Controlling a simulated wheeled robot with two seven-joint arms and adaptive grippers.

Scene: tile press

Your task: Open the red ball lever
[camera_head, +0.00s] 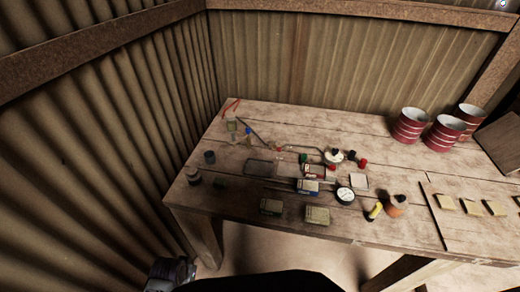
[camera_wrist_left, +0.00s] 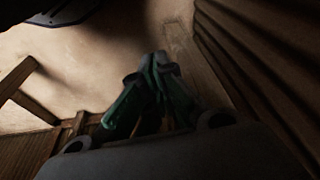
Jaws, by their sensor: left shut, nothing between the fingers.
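A workbench (camera_head: 400,178) in the head view holds a cluster of small parts. Among them a small red ball-like end (camera_head: 362,163) shows right of the centre, near a white round fitting (camera_head: 334,156). A second red spot (camera_head: 332,168) lies just left of it. The parts are too small to tell which is the red ball lever or how it is set. My left gripper (camera_wrist_left: 158,62) is shut and empty in the left wrist view, with its greenish fingers together over the floor, away from the bench parts. My right gripper is not in view.
Red cans (camera_head: 410,125) stand at the bench's back right. A round white gauge (camera_head: 345,195), small boxes (camera_head: 317,215) and a yellow-and-orange item (camera_head: 374,211) lie near the front. Corrugated walls (camera_head: 110,130) close in the left and back.

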